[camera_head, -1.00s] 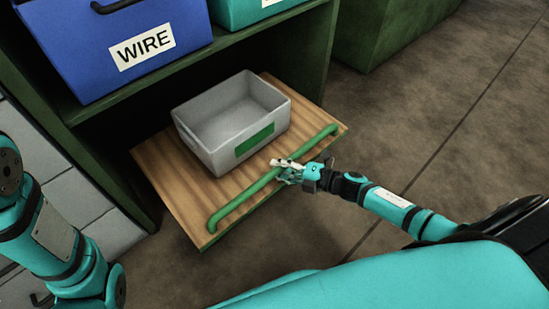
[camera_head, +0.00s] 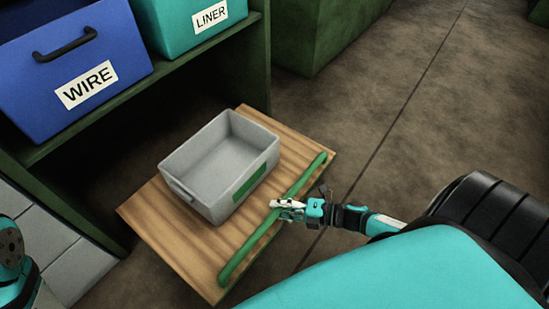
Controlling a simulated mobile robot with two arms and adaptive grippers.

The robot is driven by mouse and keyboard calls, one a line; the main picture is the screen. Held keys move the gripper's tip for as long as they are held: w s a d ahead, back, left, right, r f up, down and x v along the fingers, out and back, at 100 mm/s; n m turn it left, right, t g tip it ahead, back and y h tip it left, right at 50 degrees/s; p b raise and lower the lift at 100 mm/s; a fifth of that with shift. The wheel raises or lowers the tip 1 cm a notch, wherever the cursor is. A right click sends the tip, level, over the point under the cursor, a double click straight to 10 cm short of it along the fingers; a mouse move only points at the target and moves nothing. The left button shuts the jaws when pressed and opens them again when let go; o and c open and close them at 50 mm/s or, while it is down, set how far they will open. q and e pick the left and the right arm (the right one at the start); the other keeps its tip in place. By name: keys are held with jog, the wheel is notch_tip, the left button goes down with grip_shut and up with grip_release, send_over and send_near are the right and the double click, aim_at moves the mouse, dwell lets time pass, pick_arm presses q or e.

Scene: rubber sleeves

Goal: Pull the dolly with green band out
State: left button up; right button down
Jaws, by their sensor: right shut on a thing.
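The dolly (camera_head: 160,219) is a flat wooden board with a long green bar handle (camera_head: 243,250) along its front edge. It sticks out from the bottom of the green shelf. A grey open bin (camera_head: 205,205) with a green band (camera_head: 249,181) on its front stands on the board and looks empty. My right gripper (camera_head: 279,205) is shut on the green bar near its middle. Part of my left arm shows at the left edge; its gripper is out of view.
A blue WIRE bin (camera_head: 110,55) and a teal LINER bin (camera_head: 180,20) stand on the green shelf (camera_head: 150,88) above. A green cabinet (camera_head: 325,30) stands behind at the right. The concrete floor (camera_head: 430,110) to the right is clear.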

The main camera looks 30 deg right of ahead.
jog(key=shift+r, duration=0.1)
jog(key=c, duration=1.1)
grip_release()
jog(key=shift+s, duration=0.1)
jog(key=v, duration=1.2)
jog(key=shift+r, duration=0.1)
jog(key=shift+a, duration=0.1)
